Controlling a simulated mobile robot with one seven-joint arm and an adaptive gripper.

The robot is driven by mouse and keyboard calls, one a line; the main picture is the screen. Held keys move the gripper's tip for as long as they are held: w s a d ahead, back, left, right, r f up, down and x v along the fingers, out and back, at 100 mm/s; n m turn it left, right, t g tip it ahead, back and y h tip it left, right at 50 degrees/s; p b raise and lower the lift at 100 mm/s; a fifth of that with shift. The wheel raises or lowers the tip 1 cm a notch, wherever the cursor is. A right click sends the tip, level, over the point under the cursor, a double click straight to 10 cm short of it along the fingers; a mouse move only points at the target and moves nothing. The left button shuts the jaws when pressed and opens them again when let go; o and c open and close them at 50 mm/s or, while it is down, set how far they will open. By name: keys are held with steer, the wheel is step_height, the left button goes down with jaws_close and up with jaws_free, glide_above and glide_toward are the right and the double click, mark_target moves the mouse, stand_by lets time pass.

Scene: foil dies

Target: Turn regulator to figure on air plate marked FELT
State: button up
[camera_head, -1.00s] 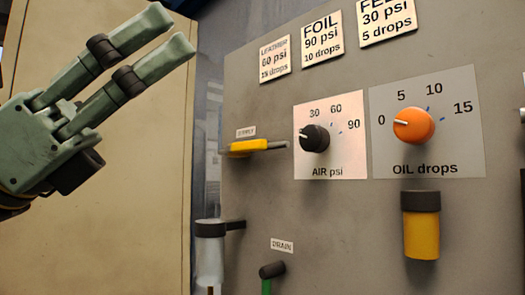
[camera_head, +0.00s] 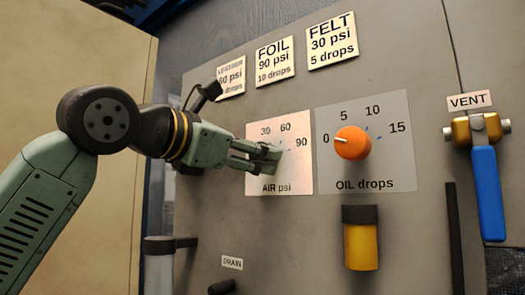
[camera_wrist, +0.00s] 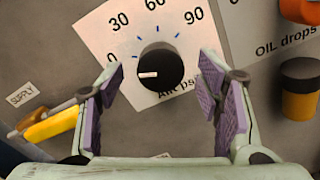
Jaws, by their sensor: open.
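The air plate (camera_head: 279,190) carries 30, 60 and 90 marks in the head view; my gripper (camera_head: 266,157) is in front of it and hides the knob there. In the wrist view, the black regulator knob (camera_wrist: 163,66) sits between my open jaws (camera_wrist: 161,84), with a gap on both sides. Its white pointer line points left, near the 0 and short of the 30. The FELT plate (camera_head: 332,40) at the top reads 30 psi, 5 drops.
An orange oil knob (camera_head: 352,143) is right of the air plate, with a yellow cylinder (camera_head: 360,245) below. A yellow supply lever (camera_wrist: 50,126) lies left of the jaws. A blue vent handle (camera_head: 487,195) hangs at far right. LEATHER and FOIL (camera_head: 275,62) plates sit above.

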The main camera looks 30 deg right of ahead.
steer(key=shift+x, duration=1.75)
steer(key=shift+c, duration=0.5)
steer(key=c, duration=1.1)
steer(key=shift+o, duration=0.2)
steer(key=shift+r+m+p, duration=0.1)
steer(key=shift+m+p, duration=0.3)
steer(key=shift+p, duration=0.15)
steer(key=m+p, duration=0.2)
steer(key=shift+m, duration=0.3)
steer(key=m+p, duration=0.2)
steer(key=m, duration=0.3)
steer(key=shift+s+p, duration=0.1)
steer(key=shift+p, duration=0.3)
steer(key=shift+m, duration=0.3)
